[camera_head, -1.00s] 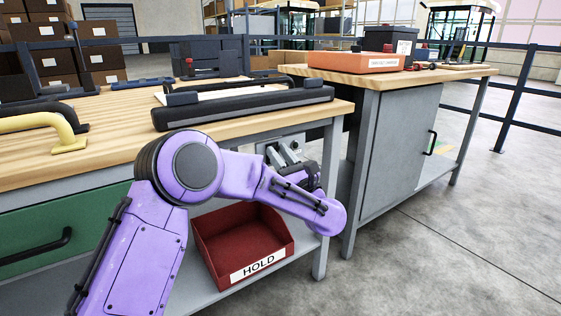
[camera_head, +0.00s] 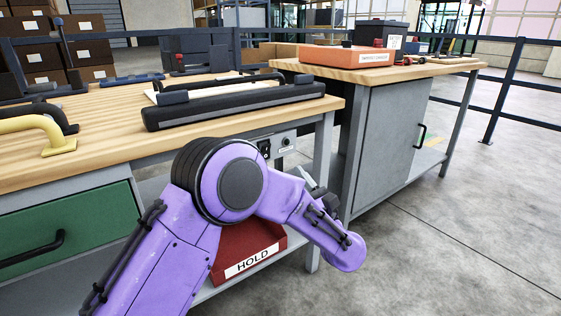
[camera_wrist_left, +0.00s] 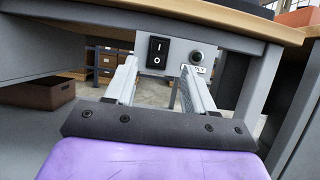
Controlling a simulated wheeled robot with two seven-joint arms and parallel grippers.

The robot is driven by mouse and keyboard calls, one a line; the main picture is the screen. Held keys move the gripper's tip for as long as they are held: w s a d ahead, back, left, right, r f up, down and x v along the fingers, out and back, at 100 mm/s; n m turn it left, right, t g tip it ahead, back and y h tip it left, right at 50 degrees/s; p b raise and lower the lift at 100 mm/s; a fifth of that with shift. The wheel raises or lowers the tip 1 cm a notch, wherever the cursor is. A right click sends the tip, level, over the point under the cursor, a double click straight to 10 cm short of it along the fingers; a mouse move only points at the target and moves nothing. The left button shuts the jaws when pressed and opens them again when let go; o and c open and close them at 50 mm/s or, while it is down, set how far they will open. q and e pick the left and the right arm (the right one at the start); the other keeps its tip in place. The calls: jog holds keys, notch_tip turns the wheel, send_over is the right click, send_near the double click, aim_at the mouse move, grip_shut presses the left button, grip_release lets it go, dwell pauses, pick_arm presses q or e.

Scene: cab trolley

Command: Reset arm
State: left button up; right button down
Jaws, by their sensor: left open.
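My left arm, purple, comes in from the bottom left of the head view. Its elbow is bent in front of the bench and its forearm points down to the right. My left gripper (camera_wrist_left: 161,75) shows in the wrist view with its two grey fingers apart and nothing between them. The fingers point at a grey panel under the bench top, with a black rocker switch (camera_wrist_left: 158,51) and a round knob (camera_wrist_left: 196,57). In the head view the forearm mostly hides the gripper, and the panel (camera_head: 286,141) shows just above it. My right gripper is not in view.
A red bin marked HOLD (camera_head: 252,262) is on the lower shelf, partly behind my arm. The wooden bench (camera_head: 105,130) has a green drawer (camera_head: 65,235). A grey cabinet (camera_head: 392,135) stands to the right. The floor at the right is clear.

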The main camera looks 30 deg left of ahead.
pick_arm(q)
jog(key=shift+s+d+f, duration=0.2)
jog(key=shift+d+f, duration=0.1)
jog(key=shift+d, duration=0.2)
